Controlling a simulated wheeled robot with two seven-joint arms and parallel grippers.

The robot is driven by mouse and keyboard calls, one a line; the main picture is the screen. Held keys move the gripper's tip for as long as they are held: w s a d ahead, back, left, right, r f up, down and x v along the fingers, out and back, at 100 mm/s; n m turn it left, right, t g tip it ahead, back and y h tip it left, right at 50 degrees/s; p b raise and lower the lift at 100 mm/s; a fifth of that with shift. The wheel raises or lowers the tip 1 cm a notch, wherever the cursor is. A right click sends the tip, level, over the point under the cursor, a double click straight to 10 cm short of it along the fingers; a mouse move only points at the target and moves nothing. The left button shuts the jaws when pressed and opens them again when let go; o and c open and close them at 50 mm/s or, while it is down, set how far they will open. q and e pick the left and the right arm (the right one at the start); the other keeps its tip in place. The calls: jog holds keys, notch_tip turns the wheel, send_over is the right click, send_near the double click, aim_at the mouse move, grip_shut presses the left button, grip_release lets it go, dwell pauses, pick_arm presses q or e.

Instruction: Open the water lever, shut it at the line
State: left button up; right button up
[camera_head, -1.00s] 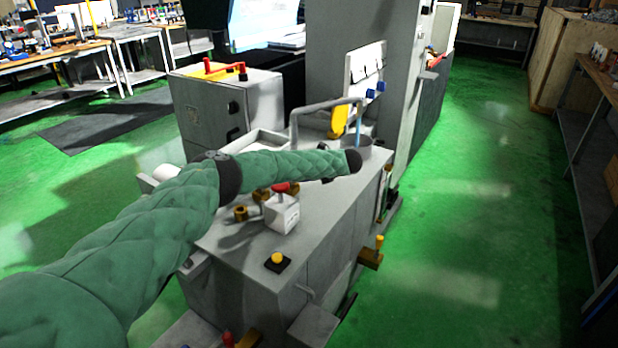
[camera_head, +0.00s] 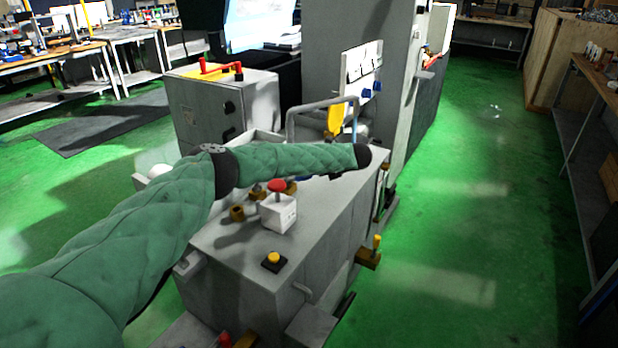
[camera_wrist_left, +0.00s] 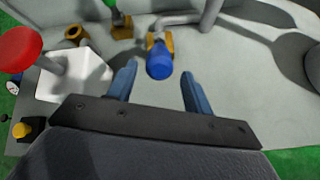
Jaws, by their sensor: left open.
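A blue lever handle (camera_wrist_left: 159,62) on a brass valve (camera_wrist_left: 161,42) shows in the left wrist view, fixed to a grey pipe (camera_wrist_left: 180,20). My left gripper (camera_wrist_left: 160,73) is open, with one blue finger on each side just short of the handle; I cannot tell whether either touches it. In the head view my left forearm hides the gripper and most of the valve. Behind the forearm, a bent grey pipe (camera_head: 322,104) rises and turns down, with a thin pale blue strip (camera_head: 355,122) below its end. No line is clearly visible. My right gripper is not in view.
A red mushroom button on a white box (camera_head: 279,213) stands left of the gripper, near brass fittings (camera_head: 238,212). A yellow button (camera_head: 273,260) sits at the machine's front. A grey cabinet (camera_head: 205,110) stands behind. Green floor at right is clear.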

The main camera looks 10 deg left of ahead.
pick_arm(q)
jog(key=shift+v, duration=1.45)
dwell(3.1)
dwell(1.3)
dwell(1.2)
dwell(1.0)
